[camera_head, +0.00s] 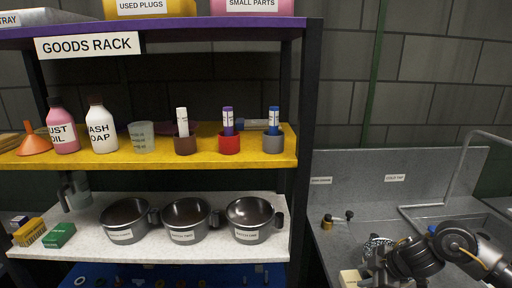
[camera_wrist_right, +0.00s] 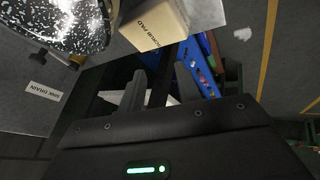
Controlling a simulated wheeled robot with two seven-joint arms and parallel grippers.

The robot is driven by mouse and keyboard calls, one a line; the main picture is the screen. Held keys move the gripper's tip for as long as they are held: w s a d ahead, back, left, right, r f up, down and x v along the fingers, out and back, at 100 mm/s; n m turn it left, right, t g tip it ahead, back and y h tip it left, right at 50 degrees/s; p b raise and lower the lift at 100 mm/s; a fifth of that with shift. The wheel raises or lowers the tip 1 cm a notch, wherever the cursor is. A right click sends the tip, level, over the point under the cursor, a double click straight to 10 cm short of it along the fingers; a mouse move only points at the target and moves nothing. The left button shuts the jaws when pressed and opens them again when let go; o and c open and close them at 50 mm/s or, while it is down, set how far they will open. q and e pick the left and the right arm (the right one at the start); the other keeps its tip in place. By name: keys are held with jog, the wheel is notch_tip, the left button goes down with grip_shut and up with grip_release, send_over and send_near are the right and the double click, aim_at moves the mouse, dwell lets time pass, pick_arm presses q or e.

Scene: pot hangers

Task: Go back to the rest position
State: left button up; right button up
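My right gripper (camera_head: 372,268) is low at the right in the head view, over the grey sink counter beside a speckled black-and-white round vessel (camera_head: 376,246). The vessel (camera_wrist_right: 62,22) is at the upper left there, and a cream scrub pad block (camera_wrist_right: 155,24) is at the top. The block also shows in the head view (camera_head: 350,278), near the gripper. My left gripper is out of view.
The goods rack stands at left. Its white shelf (camera_head: 90,240) holds three dark pots (camera_head: 186,218); its yellow shelf (camera_head: 270,158) holds bottles and cups. The sink counter (camera_head: 335,215) has a pipe-like rail (camera_head: 455,175) and small brass fittings (camera_head: 327,222).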

jog(key=s+a+f+m+t, duration=0.1)
jog(key=s+a+f, duration=0.1)
jog(key=a, duration=0.3)
jog(key=s+a+f+m+t+y, duration=0.1)
jog(key=s+a+f, duration=0.15)
jog(key=a, duration=0.35)
jog(key=s+a+f+t, duration=0.1)
jog(key=s+a+f, duration=0.1)
jog(key=a, duration=0.3)
jog(key=s+d+f+m+g+h, duration=0.25)
jog(key=s+m, duration=0.25)
jog(key=s, duration=0.8)
jog(key=s+d+f+m+g+h, duration=0.25)
jog(key=s+d+f+m, duration=0.2)
jog(key=s, duration=0.85)
notch_tip(320, 180, down, 25)
jog(key=a+g+b, duration=0.1)
jog(key=s+d+f+g+b, duration=0.1)
jog(key=s+d+f, duration=0.1)
jog(key=s+f, duration=1.4)
notch_tip(320, 180, down, 2)
jog(key=shift+s+d+f+g, duration=0.1)
jog(key=shift+s+d+g, duration=0.2)
jog(key=shift+s+d, duration=0.1)
